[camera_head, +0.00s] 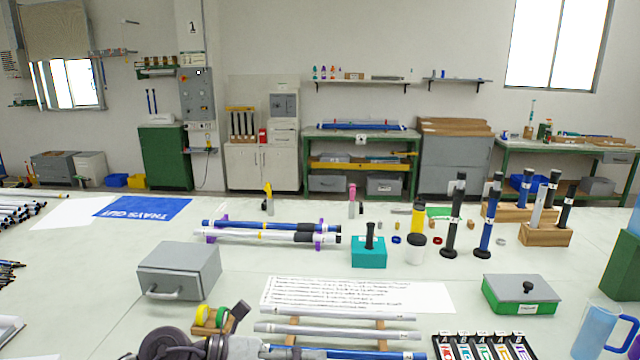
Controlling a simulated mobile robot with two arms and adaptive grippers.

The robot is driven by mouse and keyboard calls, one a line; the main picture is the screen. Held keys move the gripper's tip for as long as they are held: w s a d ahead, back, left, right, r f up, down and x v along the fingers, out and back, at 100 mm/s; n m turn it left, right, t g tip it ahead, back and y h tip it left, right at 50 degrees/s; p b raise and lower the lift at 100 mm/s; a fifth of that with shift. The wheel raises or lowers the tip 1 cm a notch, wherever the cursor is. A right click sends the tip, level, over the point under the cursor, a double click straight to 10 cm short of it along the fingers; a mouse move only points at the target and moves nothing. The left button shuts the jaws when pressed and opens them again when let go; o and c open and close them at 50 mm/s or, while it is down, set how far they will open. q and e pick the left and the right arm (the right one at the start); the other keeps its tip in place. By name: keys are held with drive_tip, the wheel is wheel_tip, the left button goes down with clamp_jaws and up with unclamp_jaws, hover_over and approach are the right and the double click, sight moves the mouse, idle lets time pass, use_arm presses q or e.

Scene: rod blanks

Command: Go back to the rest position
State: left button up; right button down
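A dark grey, rounded part of my own arm shows at the bottom edge, left of centre. No gripper fingers can be made out there, and what lies below the edge is hidden. My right arm and gripper are not in view. Just right of my arm part, two silver rods (338,312) and a blue rod (350,353) lie crosswise on wooden supports. The left end of the blue rod is partly cut off from view. Farther back, blue and silver rods (265,229) lie on purple holders.
A grey box (179,270) and a wooden stand with yellow and green rolls (206,317) are near my arm. A teal block (369,253), upright black-gripped rods (453,222), a green lidded box (522,295) and a blue-handled jug (597,331) stand rightward.

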use_arm(q)
wheel_tip(320, 180, up, 4)
drive_tip(key=d+n+t+h, duration=0.2)
drive_tip(key=n+t+h, duration=0.1)
drive_tip(key=n, duration=0.1)
drive_tip(key=w+a+r+n+t+y, duration=0.25)
drive_tip(key=a+n+t+y, duration=0.5)
drive_tip(key=n+t, duration=0.8)
drive_tip(key=s+a+f+n+g+y, duration=0.3)
drive_tip(key=a+f+n+g+y, duration=0.3)
drive_tip(key=a+f+n+y, duration=0.7)
drive_tip(key=s+f+n+g+h, duration=0.1)
drive_tip(key=s+f+n+g, duration=0.2)
drive_tip(key=s+f+g, duration=0.6)
drive_tip(key=s+f+n+g+h, duration=0.25)
drive_tip(key=s+f, duration=0.55)
drive_tip(key=s, duration=0.5)
wheel_tip(320, 180, down, 25)
drive_tip(key=s+g+y, duration=0.1)
drive_tip(key=s, duration=0.1)
drive_tip(key=s+a+f+g, duration=0.1)
drive_tip(key=s+a+f, duration=0.1)
drive_tip(key=s+f, duration=1.4)
drive_tip(key=shift+a+f, duration=0.25)
drive_tip(key=shift+a, duration=0.15)
